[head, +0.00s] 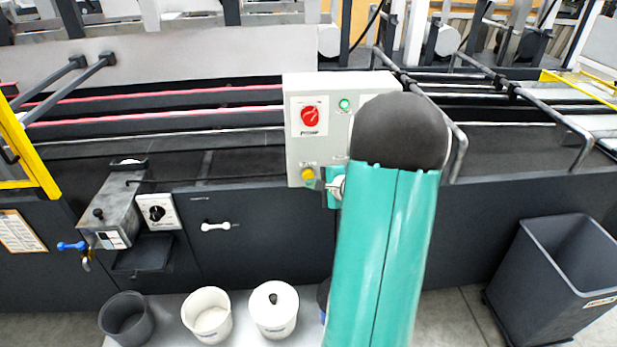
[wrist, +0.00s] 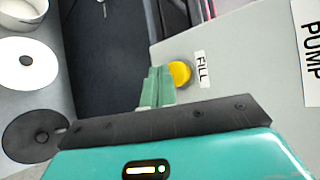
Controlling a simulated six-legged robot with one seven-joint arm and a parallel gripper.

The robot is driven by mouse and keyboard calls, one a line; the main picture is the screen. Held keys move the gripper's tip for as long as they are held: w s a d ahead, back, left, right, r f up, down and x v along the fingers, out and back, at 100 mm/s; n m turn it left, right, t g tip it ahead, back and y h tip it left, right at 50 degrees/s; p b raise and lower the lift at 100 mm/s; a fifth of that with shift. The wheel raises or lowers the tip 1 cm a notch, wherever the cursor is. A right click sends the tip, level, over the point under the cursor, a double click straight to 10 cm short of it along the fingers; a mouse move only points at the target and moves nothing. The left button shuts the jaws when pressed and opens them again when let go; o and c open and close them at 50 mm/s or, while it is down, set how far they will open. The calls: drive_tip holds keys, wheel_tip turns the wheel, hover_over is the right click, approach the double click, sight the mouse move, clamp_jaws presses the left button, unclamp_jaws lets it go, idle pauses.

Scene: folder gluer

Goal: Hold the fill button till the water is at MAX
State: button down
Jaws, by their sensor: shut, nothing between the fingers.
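The yellow fill button (head: 307,174) is on the lower left of the grey control box (head: 297,150). In the wrist view the button (wrist: 180,73) sits beside a FILL label (wrist: 203,69). My gripper (head: 330,186) is shut and empty, with its green fingers (wrist: 158,86) right at the button's edge. I cannot tell whether the tips touch or press it. My arm covers the right part of the control box in the head view. No water level or MAX mark can be made out in either view.
A red knob (head: 310,115) and a green light (head: 344,103) are higher on the box. White pots (head: 207,315) and a dark pot (head: 126,318) stand below on a pale surface. A metal box with a blue-handled valve (head: 72,246) is at left. A grey bin (head: 540,280) stands at right.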

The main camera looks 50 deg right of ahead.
drive_tip(key=s+a, duration=0.3)
drive_tip(key=shift+s+a, duration=0.15)
drive_tip(key=shift+s, duration=0.25)
idle(0.8)
